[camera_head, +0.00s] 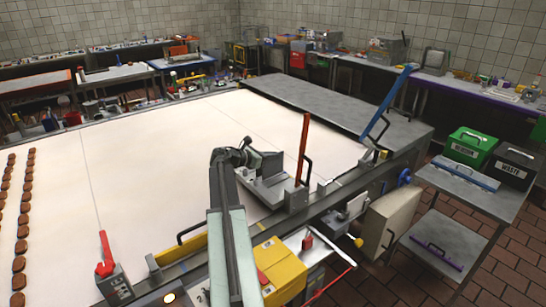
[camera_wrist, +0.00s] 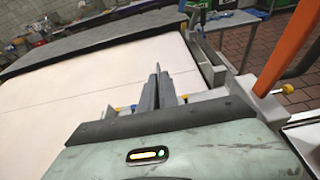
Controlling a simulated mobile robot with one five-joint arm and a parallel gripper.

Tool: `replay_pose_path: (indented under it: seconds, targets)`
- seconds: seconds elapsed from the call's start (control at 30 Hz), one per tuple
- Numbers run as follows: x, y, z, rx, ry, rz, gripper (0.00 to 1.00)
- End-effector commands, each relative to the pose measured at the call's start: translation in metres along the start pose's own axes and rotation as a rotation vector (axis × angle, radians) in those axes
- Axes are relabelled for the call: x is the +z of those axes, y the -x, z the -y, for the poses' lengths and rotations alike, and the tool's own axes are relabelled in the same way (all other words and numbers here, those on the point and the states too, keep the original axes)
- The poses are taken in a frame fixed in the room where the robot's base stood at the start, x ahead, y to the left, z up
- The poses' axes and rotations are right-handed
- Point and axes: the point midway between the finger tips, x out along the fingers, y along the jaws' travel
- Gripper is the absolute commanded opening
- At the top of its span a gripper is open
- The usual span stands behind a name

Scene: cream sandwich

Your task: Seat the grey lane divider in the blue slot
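My gripper (camera_head: 240,155) is over the near right part of the white belt, beside a grey bracket (camera_head: 275,187) with an upright orange bar. In the wrist view, the dark grey fingers (camera_wrist: 157,88) stand close together; I cannot tell whether anything thin is between them. A slanted blue bar (camera_head: 388,105) rises from a mount on the belt's right edge; the slot itself is not clear. It may be the blue-marked one. No grey lane divider can be picked out for certain.
A red lever (camera_head: 105,255) stands at the belt's near left edge, and a yellow bar (camera_head: 180,247) lies along the near edge. Green (camera_head: 470,146) and black (camera_head: 508,165) boxes stand on the side table. Brown biscuits line the left. The belt's middle is clear.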

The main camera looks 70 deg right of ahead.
Motion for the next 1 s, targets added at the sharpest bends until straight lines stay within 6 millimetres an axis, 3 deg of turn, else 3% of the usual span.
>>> replay_pose_path:
  seconds: [1.0]
  targets:
    - [-0.026,-0.008,0.000,0.000,0.000,0.000,0.00]
